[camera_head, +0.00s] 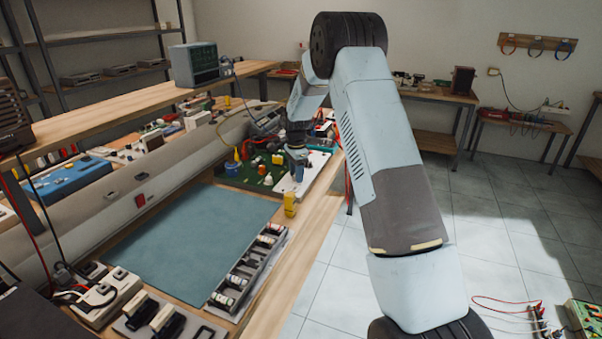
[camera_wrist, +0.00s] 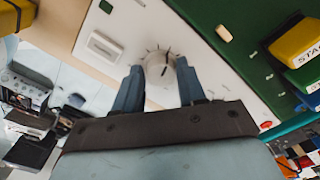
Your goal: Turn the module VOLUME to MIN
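The module is a white panel (camera_wrist: 215,75) beside a green board. It carries a pale round knob (camera_wrist: 158,72) with dark tick marks around it and a dark pointer line near its upper right. The VOLUME lettering is not readable. My gripper (camera_wrist: 160,66) has its two blue-grey fingers on either side of the knob, with narrow gaps seeming to remain. In the head view my gripper (camera_head: 298,170) points down over the white panel (camera_head: 318,163) at the bench's far right; it hides the knob there.
The green board (camera_head: 258,172) with coloured parts lies left of the panel. A yellow block (camera_head: 290,204) stands near the bench edge in front. A blue-green mat (camera_head: 190,240) and a rack of cylinders (camera_head: 245,275) lie nearer. A yellow block (camera_wrist: 297,42) is also close in the wrist view.

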